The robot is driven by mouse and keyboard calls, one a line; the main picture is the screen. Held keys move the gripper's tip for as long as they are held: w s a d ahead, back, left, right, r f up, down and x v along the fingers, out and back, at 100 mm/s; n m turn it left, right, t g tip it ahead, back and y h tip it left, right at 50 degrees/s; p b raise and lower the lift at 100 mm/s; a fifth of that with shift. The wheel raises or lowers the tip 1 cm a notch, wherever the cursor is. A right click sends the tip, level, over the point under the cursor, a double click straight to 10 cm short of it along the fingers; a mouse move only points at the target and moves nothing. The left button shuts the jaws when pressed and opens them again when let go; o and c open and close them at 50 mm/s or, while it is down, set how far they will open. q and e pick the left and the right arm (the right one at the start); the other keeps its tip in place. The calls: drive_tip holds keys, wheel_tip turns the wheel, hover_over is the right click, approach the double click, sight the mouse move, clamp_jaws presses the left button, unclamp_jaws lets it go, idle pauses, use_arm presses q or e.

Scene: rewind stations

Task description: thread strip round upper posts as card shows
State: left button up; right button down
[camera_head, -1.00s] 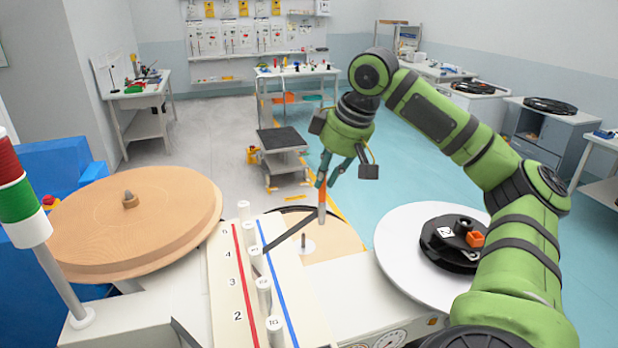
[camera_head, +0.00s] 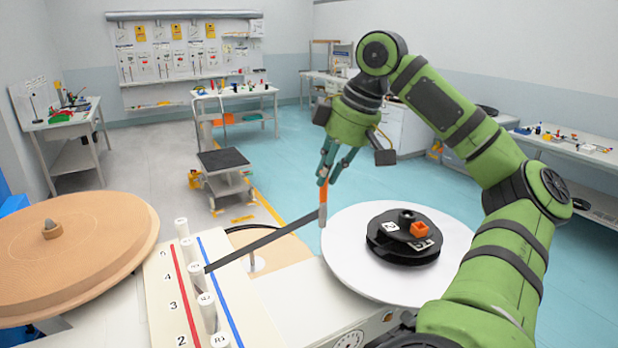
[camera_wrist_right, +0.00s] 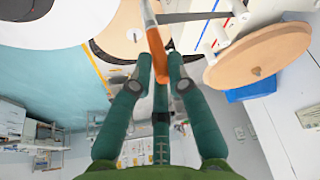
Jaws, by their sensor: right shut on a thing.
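My right gripper (camera_head: 325,180) is shut on an orange handle (camera_head: 323,192) with a grey lower end. The handle hangs upright above the gap between the post board and the white disc. A dark strip (camera_head: 262,242) runs taut from its grey end down left to the white posts (camera_head: 196,278). It meets them near the middle of the row; which side it passes there is unclear. The wrist view also shows the orange handle (camera_wrist_right: 158,62) between the fingers and the strip (camera_wrist_right: 190,17). My left gripper is out of view. No card is readable.
The board (camera_head: 170,310) carries a red line, a blue line and numbers. A wooden disc (camera_head: 90,250) lies left. A white disc (camera_head: 350,245) bearing a black reel (camera_head: 400,250) with an orange block lies right. A trolley (camera_head: 225,165) stands beyond on open floor.

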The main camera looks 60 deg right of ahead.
drive_tip(key=s+d, duration=1.4)
drive_tip(key=s, duration=0.2)
drive_tip(key=shift+s+d+b, duration=0.25)
drive_tip(key=shift+s+b, duration=0.05)
drive_tip(key=shift+f, duration=0.25)
idle(0.5)
drive_tip(key=shift+s+a+f+b, duration=0.1)
drive_tip(key=shift+a+f+b, duration=0.05)
drive_tip(key=shift+f+b, duration=0.75)
drive_tip(key=shift+s+a+f+b, duration=0.1)
drive_tip(key=shift+a+f+b, duration=0.05)
drive_tip(key=shift+f+b, duration=0.7)
drive_tip(key=shift+w+a+f, duration=0.1)
